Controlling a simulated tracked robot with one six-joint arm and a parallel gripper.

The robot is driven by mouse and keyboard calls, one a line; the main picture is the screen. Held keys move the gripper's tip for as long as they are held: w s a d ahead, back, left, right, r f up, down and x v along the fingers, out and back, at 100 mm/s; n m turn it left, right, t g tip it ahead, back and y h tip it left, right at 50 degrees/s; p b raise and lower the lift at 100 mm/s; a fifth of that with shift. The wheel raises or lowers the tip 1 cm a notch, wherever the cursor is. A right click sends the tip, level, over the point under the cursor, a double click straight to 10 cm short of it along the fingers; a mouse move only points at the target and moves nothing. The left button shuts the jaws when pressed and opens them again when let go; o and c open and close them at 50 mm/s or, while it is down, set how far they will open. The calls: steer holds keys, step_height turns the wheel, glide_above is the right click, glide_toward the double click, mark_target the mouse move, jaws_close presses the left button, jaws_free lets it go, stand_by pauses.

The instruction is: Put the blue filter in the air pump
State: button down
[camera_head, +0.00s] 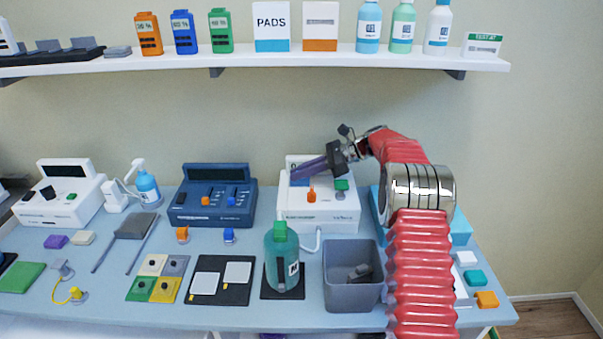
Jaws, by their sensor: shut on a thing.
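My gripper (300,174) reaches in from the right, its long dark-purple fingers pointing left over the top of a white machine. This machine, with a pale hose at its front, looks like the air pump (318,217). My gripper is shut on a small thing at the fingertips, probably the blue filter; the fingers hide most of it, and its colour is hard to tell. An orange part (311,194) and a green part (341,185) show on the machine's top, below the fingers. I cannot tell whether the held thing touches the machine.
A green bottle (283,265) and a grey bin (351,290) stand in front of the machine. A navy device (212,196) stands to its left. A shelf (250,61) with bottles and boxes runs above. Small pads lie at the right edge.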

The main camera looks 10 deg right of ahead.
steer(key=shift+r, duration=3)
